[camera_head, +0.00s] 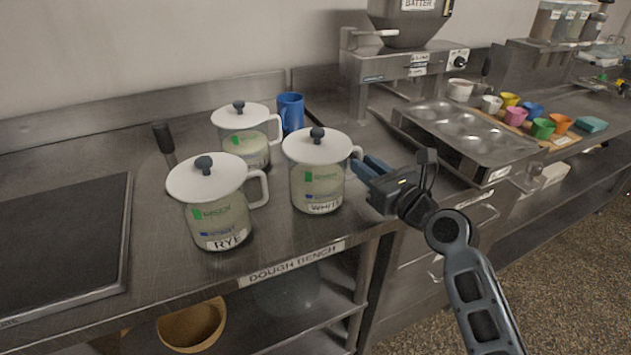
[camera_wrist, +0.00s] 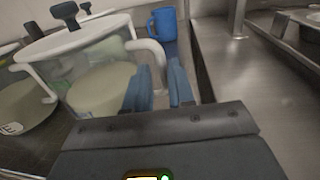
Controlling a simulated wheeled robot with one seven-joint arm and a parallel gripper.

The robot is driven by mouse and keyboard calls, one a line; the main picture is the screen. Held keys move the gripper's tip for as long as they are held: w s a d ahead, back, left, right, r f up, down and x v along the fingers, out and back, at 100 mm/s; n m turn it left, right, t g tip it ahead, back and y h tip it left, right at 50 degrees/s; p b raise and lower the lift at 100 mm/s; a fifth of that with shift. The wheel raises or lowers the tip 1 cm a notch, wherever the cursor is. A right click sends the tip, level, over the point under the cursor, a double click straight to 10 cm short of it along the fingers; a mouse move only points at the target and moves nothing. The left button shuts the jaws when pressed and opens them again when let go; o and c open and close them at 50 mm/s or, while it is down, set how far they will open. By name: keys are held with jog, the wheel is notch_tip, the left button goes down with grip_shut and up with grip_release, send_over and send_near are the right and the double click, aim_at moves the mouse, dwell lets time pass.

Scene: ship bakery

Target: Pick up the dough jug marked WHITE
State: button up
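The jug marked WHITE (camera_head: 318,185) stands upright on the dough bench, with a white lid, a dark knob and pale dough inside. Its white handle (camera_head: 357,153) points right, toward my gripper. My gripper (camera_head: 366,166) is beside the handle at the jug's right. In the wrist view the jug (camera_wrist: 98,85) fills the left side, and its handle (camera_wrist: 150,52) reaches down behind the left finger. The blue fingers (camera_wrist: 160,88) are apart with a gap between them, and nothing is clearly held. Whether a finger touches the handle cannot be told.
The jug marked RYE (camera_head: 220,222) stands close at the left. A third lidded jug (camera_head: 246,140), its label hidden, and a blue mug (camera_head: 291,112) stand behind. A muffin tray (camera_head: 465,135) lies on the right counter. Bare bench lies in front of the jugs.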

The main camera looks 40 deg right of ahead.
jog(key=w, duration=0.2)
jog(key=w+d, duration=0.1)
jog(key=w, duration=0.1)
jog(key=shift+w+d+f, duration=0.1)
jog(key=shift+w+f, duration=0.05)
jog(key=shift+w, duration=0.25)
grip_shut()
dwell(1.1)
